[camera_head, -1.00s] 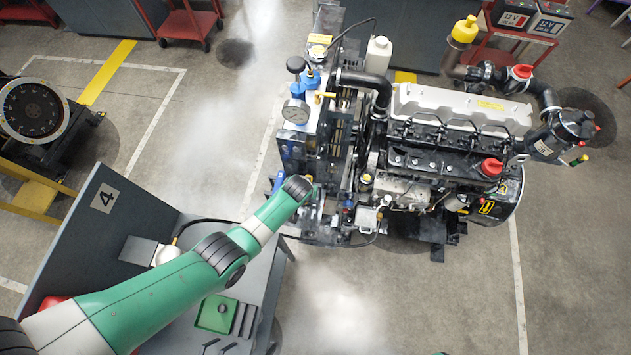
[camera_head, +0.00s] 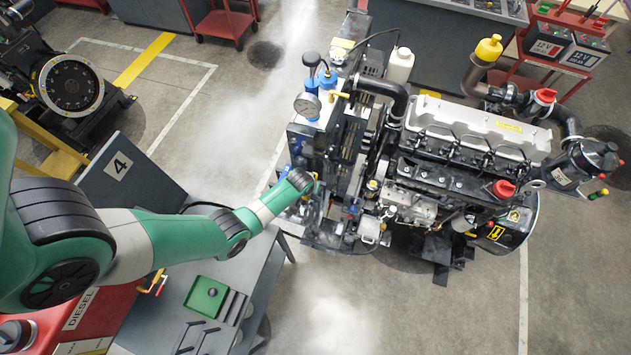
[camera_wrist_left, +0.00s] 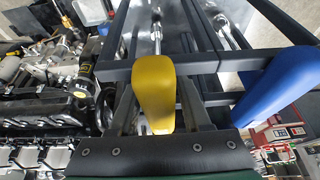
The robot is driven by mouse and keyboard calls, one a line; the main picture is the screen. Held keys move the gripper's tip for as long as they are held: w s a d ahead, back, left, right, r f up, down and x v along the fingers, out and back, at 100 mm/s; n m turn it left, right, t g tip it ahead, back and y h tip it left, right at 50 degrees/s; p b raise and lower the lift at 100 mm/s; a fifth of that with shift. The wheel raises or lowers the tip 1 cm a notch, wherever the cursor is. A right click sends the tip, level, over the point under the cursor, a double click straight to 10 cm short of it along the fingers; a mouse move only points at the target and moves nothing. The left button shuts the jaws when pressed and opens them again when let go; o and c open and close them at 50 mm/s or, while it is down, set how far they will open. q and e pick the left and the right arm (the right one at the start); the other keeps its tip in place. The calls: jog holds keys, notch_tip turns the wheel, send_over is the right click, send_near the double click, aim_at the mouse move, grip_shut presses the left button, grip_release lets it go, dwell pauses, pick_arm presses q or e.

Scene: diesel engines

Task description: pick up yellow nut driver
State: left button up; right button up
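The yellow nut driver (camera_wrist_left: 153,90) hangs in a dark metal rack (camera_wrist_left: 225,64) in the left wrist view, its thick handle towards the camera and its metal shaft running away behind. My left gripper (camera_wrist_left: 158,118) is close to it, with dark fingers on either side of the handle. The fingers look apart, with a gap showing on the right side; the tips are partly hidden by the handle. My right gripper is not in view.
A blue-handled tool (camera_wrist_left: 275,85) hangs in the rack just right of the yellow one. The diesel engine (camera_head: 455,150) stands to the right in the head view. A grey workbench (camera_head: 262,262) with a green tray (camera_head: 206,296) lies below my arm.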

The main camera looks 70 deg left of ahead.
pick_arm(q)
grip_shut()
dwell(1.2)
